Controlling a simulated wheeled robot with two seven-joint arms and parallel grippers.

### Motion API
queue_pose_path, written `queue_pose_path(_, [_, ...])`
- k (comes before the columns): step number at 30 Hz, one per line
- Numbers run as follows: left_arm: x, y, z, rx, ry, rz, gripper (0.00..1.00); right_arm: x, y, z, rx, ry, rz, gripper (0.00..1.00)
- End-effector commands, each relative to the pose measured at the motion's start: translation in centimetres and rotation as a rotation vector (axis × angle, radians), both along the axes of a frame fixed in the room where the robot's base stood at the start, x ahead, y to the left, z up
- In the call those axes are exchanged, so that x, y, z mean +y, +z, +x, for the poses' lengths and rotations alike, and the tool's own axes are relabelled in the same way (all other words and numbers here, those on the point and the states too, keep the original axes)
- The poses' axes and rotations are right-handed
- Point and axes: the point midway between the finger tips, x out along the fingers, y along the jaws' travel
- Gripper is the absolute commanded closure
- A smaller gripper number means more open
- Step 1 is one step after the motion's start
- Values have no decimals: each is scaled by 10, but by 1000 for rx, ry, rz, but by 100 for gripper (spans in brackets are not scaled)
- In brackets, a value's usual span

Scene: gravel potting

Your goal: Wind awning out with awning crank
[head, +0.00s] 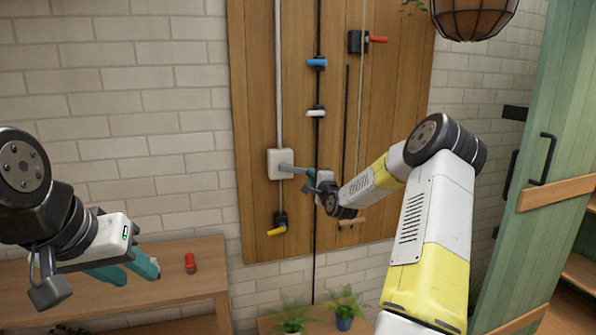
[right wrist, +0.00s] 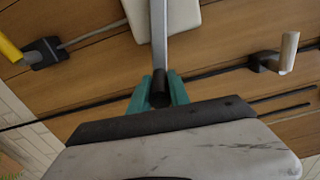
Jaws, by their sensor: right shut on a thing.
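A white box (head: 281,164) is fixed to the wooden wall board, with a grey rod running up from it. A grey crank arm (head: 293,169) sticks out from the box to the right. In the right wrist view the crank arm (right wrist: 159,40) runs from the white box (right wrist: 175,15) to a dark grip (right wrist: 160,90). My right gripper (head: 311,176) is shut on this dark grip, one teal finger on each side. My left gripper (head: 140,276) is open and empty above the wooden bench at lower left. The awning is not in view.
The board also carries cranks with red (head: 378,40), yellow (head: 276,231) and wooden (head: 351,221) handles, plus blue (head: 316,62) and white (head: 315,113) pieces. A red object (head: 190,263) stands on the bench (head: 205,248). A green door (head: 550,120) is at right.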

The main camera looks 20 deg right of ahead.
Motion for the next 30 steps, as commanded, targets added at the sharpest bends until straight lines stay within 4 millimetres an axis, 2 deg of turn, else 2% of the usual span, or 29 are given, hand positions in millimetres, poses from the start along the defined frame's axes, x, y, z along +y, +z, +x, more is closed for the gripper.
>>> queue_pose_path(3, [0, 0, 0, 0, 0, 0, 64, 2, -14, -1, 8, -2, 115, 100])
queue_pose_path(15, [0, 0, 0, 0, 0, 0, 64, 23, -45, -1, 21, -1, 496, 100])
queue_pose_path(30, [0, 0, 0, 0, 0, 0, 64, 64, -70, -3, 37, 1, 970, 100])
